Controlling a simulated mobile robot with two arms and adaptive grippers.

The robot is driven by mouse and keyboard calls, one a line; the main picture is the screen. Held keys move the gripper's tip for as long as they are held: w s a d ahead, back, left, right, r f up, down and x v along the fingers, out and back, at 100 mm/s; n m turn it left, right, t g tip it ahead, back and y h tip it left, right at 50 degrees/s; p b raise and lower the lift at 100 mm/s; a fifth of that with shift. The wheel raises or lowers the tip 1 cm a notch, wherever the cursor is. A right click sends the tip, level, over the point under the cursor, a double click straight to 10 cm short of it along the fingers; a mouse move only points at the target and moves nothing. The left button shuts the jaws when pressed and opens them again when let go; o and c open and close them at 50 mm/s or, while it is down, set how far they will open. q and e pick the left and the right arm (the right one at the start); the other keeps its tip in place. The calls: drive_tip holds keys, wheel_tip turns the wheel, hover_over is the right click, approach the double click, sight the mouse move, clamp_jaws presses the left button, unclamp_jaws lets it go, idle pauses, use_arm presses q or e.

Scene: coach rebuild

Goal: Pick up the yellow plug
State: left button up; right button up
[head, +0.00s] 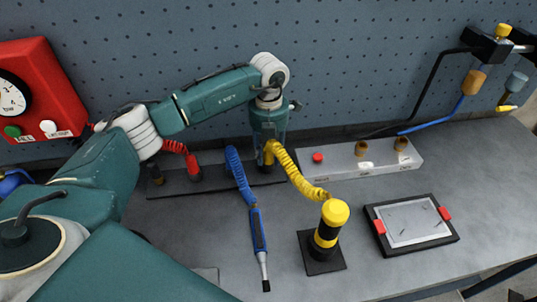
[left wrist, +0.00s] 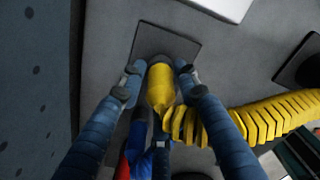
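The yellow plug (left wrist: 160,86) shows in the left wrist view, with a thick coiled yellow hose (left wrist: 250,118) running off to the right. My left gripper (left wrist: 160,70) has one finger on each side of it. The fingertips are very close to its sides; I cannot tell whether they touch it. In the head view my left gripper (head: 268,152) points down at the back of the bench and hides most of the plug. The yellow hose (head: 292,170) comes out from it. My right gripper is not in view.
A dark base strip (head: 215,184) lies under the gripper, with a red hose (head: 178,148) and a blue hose (head: 238,172) beside it. A black-and-yellow post (head: 328,230), a grey socket box (head: 345,160) and a framed plate (head: 410,222) stand to the right. The pegboard (head: 360,60) rises behind.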

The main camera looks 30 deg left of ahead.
use_arm(q)
clamp_jaws()
drive_tip(key=shift+r, duration=0.1)
drive_tip(key=shift+r, duration=0.35)
wheel_tip(320, 180, up, 24)
drive_tip(key=p, duration=0.1)
idle(0.6)
